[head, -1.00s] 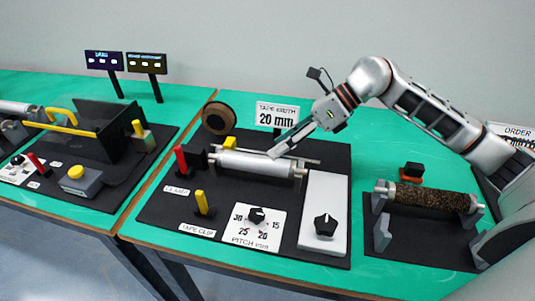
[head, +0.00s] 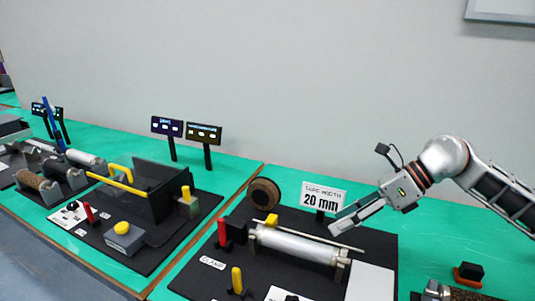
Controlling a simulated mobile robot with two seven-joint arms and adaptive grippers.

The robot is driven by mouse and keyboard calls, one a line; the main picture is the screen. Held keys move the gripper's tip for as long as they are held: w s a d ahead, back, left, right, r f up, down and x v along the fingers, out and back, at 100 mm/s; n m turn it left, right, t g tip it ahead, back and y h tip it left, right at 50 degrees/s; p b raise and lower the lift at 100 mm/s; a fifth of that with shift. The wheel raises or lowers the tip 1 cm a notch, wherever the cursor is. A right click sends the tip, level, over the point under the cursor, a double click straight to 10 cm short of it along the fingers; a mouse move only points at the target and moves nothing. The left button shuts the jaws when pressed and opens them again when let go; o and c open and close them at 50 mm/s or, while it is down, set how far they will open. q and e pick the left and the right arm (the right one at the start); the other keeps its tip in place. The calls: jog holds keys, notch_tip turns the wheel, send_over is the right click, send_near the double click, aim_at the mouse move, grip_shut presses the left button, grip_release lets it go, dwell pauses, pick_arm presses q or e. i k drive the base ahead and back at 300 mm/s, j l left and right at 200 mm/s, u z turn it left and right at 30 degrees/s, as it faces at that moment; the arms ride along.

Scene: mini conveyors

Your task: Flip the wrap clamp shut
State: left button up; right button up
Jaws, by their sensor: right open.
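A red upright lever (head: 222,232) stands on a black block at the left of the black wrap board (head: 200,275). A white label reading "CLAMP" (head: 212,263) lies in front of it. A silver roller (head: 293,246) lies in its holders to the right of the lever. My right gripper (head: 335,230) is open, with its fingers pointing down and left over the roller's right part. It appears empty and well to the right of the red lever. Whether it touches the thin rod behind the roller, I cannot tell. My left gripper is out of view.
A yellow lever (head: 237,280) stands in front of the roller. A tape roll (head: 263,195) and a "TAPE WIDTH 20 mm" sign (head: 323,195) stand behind. A guarded station with a yellow bar (head: 122,180) is on the left table. The front of the wrap board is cut off.

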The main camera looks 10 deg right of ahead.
aim_at(221, 222)
jog(key=k+j, duration=0.3)
jog(key=k, duration=0.15)
jog(key=k+j, duration=0.35)
jog(key=k, duration=0.1)
